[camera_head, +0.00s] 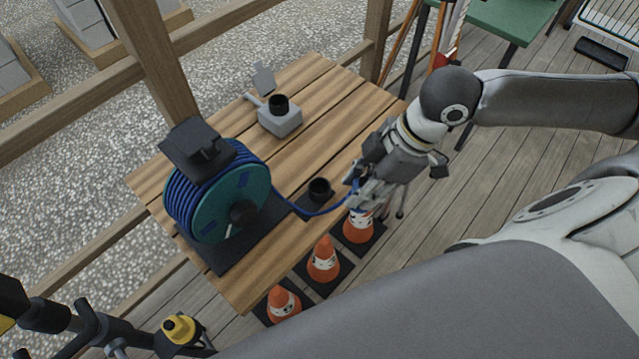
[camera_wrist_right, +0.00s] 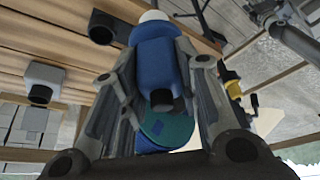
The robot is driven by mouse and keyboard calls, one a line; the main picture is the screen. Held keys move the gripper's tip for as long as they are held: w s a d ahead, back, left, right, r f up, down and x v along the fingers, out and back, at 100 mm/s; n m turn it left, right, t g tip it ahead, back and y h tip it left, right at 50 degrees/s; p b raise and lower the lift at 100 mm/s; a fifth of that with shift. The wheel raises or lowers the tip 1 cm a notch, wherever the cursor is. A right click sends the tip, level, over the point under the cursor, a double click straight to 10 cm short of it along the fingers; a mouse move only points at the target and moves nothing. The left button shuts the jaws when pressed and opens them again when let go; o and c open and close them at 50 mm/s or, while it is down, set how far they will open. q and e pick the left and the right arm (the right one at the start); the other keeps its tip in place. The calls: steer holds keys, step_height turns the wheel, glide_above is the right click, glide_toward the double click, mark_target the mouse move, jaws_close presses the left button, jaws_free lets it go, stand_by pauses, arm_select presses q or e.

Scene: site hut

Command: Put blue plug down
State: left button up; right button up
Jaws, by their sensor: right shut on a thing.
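My right gripper (camera_head: 358,192) is shut on the blue plug, above the right edge of the wooden table (camera_head: 325,90). In the right wrist view the blue plug (camera_wrist_right: 157,62) sits between both fingers, with a white end at the top and a dark end towards the camera. In the head view the gripper mostly hides it. Its blue cable (camera_head: 318,212) runs left to the teal reel (camera_head: 232,205). A black round holder (camera_head: 319,188) on a dark base stands on the table just left of the gripper. My left gripper is not in view.
A grey box with a black socket (camera_head: 280,118) stands at the table's back. Orange cones (camera_head: 323,260) stand on the floor along the table's right side. A yellow-topped object (camera_head: 180,329) is at lower left. Bare planks lie between box and holder.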

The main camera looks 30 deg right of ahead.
steer(key=shift+w+a+f+b, duration=0.1)
steer(key=shift+w+f+b, duration=0.25)
steer(key=shift+w, duration=0.25)
steer(key=shift+w+a+f+b, duration=0.1)
steer(key=shift+w+f+b, duration=0.25)
steer(key=shift+w, duration=0.2)
steer(key=w+f+p, duration=0.1)
steer(key=w+f, duration=0.2)
steer(key=w+f+p, duration=0.1)
steer(key=w+f, duration=0.3)
steer(key=w+f+p, duration=0.2)
steer(key=w+f, duration=0.2)
steer(key=shift+w+a, duration=0.15)
steer(key=shift+a, duration=0.2)
steer(key=shift+f, duration=0.25)
steer(key=shift+f, duration=0.15)
steer(key=o, duration=1.1)
steer(key=shift+f, duration=0.1)
steer(key=shift+o, duration=0.2)
